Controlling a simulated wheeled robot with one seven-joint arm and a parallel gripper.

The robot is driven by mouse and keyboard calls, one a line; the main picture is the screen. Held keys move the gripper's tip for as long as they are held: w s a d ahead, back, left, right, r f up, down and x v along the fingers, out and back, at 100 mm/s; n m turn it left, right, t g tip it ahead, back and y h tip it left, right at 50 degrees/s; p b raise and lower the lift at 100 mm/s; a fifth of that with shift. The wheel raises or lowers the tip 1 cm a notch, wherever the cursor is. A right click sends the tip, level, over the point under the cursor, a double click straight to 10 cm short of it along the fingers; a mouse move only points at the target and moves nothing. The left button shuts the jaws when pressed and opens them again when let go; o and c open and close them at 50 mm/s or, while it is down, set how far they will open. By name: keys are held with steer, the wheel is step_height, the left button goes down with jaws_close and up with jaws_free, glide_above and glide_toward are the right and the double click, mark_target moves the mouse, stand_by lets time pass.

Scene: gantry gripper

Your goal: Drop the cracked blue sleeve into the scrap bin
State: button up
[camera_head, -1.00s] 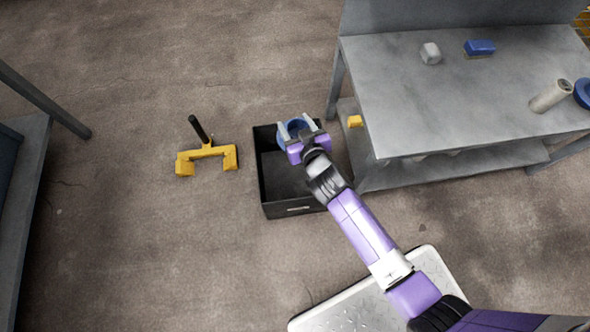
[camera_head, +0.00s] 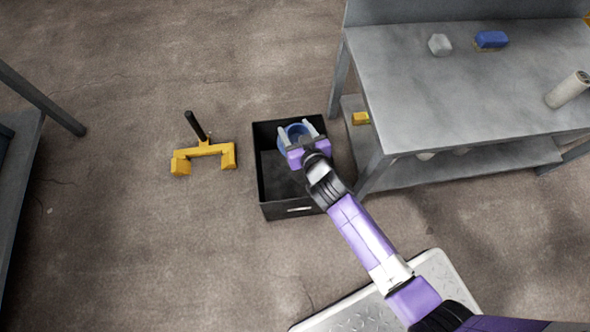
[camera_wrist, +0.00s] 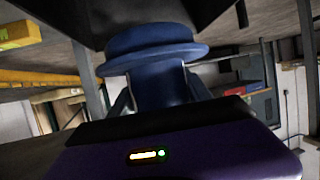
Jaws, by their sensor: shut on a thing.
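The blue sleeve (camera_head: 297,131) is a short flanged ring held at the tip of my gripper (camera_head: 297,138). My gripper is shut on it, with a pale finger on each side. In the head view it is over the far right part of the black open scrap bin (camera_head: 270,168); how high it is there is hard to tell. In the wrist view the sleeve (camera_wrist: 155,60) fills the middle, its wide flange outward, with a dark bin surface (camera_wrist: 85,14) close beyond it. No crack can be made out.
A grey workbench (camera_head: 450,90) stands right of the bin, bearing a grey block (camera_head: 440,44), a blue brush (camera_head: 491,40) and a beige cylinder (camera_head: 567,90). A yellow tool with a black handle (camera_head: 205,149) lies left of the bin on open floor.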

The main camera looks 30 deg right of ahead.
steer(key=o, duration=1.7)
steer(key=shift+r, duration=0.1)
steer(key=shift+c, duration=0.2)
steer(key=shift+p+v, duration=1.15)
steer(key=shift+v, duration=2.75)
